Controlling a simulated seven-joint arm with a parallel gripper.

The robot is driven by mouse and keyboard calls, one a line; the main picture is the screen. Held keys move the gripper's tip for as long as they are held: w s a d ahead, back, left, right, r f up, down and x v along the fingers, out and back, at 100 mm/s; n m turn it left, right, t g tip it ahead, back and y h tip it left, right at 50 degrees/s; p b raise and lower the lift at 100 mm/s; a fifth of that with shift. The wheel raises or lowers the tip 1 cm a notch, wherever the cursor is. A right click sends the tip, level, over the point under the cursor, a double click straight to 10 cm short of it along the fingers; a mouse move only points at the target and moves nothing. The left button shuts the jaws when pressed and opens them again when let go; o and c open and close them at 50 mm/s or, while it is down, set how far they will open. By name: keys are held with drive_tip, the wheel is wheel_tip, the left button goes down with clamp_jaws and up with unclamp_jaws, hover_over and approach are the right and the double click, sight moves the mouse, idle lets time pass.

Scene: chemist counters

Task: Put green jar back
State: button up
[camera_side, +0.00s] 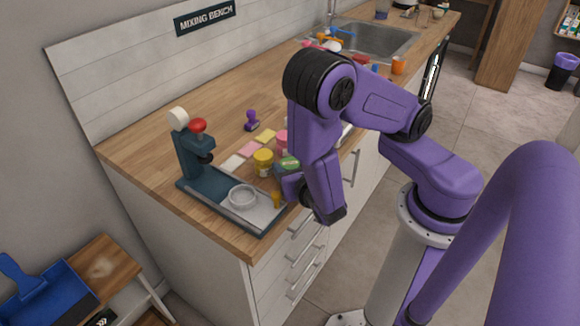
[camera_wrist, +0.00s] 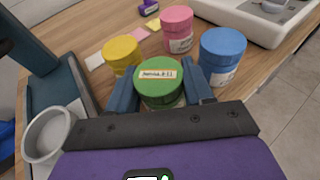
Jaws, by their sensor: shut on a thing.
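The green jar (camera_wrist: 158,84), with a label on its lid, stands between the two blue fingers of my gripper (camera_wrist: 159,92) in the wrist view. My gripper is shut on it. In the side view the green jar (camera_side: 289,162) shows partly, behind my gripper (camera_side: 287,183) and wrist, near the counter's front edge. The fingers hide its lower sides, and I cannot tell if its base touches the counter.
Close by stand a yellow jar (camera_wrist: 122,53), a pink jar (camera_wrist: 177,28) and a blue jar (camera_wrist: 221,55). Coloured squares, including a pink one (camera_side: 248,148), lie on the counter. A press (camera_side: 195,160) with a dish (camera_side: 243,196) stands left. A purple stamp-like object (camera_side: 252,121) stands behind.

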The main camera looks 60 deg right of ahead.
drive_tip(key=shift+f, duration=0.15)
drive_tip(key=o, duration=1.1)
drive_tip(key=shift+o, duration=0.2)
drive_tip(key=shift+s+a+r, duration=0.2)
drive_tip(key=shift+s+r, duration=0.05)
drive_tip(key=v, duration=1.1)
drive_tip(key=s+d+r+m+g+y, duration=0.4)
drive_tip(key=s+r+m+g+y, duration=0.3)
drive_tip(key=m+g, duration=0.5)
drive_tip(key=shift+r+m+y, duration=0.7)
drive_tip(key=shift+r+m, duration=0.4)
drive_tip(key=shift+m, duration=1.3)
